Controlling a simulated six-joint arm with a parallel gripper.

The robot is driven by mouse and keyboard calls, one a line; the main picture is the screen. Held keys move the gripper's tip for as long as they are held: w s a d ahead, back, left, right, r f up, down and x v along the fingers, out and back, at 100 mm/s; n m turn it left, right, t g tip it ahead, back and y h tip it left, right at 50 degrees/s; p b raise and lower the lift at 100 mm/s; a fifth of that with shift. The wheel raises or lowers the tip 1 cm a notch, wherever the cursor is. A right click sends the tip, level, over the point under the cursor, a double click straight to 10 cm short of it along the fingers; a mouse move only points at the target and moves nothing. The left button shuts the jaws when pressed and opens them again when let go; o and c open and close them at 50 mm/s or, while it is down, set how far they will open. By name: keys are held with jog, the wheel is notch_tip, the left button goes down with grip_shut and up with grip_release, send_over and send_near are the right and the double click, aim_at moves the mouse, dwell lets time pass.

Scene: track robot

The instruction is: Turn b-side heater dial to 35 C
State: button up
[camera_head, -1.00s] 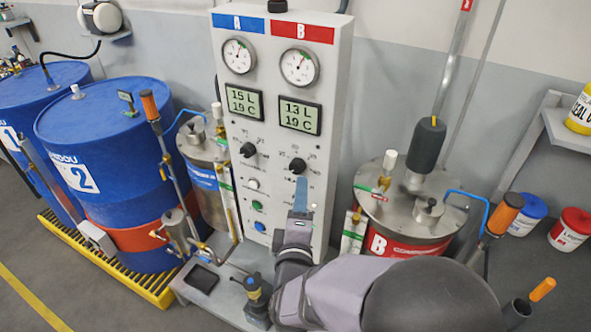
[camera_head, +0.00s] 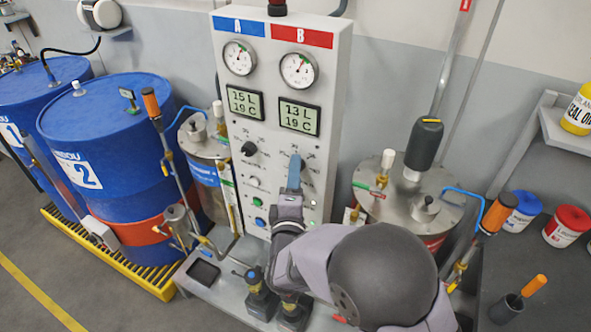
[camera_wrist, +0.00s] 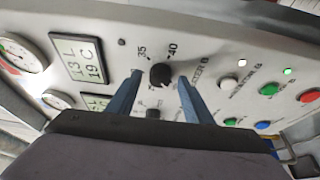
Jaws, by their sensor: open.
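The B-side heater dial (camera_wrist: 160,75) is a black round knob on the light panel, with 35 and 40 printed beside it in the wrist view. My gripper (camera_wrist: 158,80) is open, with one blue finger on either side of the dial. I cannot tell whether the fingers touch it. In the head view my gripper (camera_head: 294,162) covers the B dial, just below the B display (camera_head: 299,117). That display reads 13 L and 19 C. The pointer's exact setting is too small to tell.
The A-side dial (camera_head: 249,148) sits to the left on the same panel (camera_head: 335,100). Several buttons and lamps, including a green button (camera_wrist: 269,89) and a red button (camera_wrist: 309,96), lie near the B dial. The B tank (camera_head: 395,195) stands right of the panel.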

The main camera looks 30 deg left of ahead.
jog(key=shift+w+a, duration=0.1)
jog(key=shift+w, duration=0.25)
jog(key=shift+c, duration=0.3)
jog(key=c, duration=1)
jog(key=shift+o, duration=0.2)
jog(key=shift+f+b, duration=0.15)
jog(key=shift+b, duration=0.15)
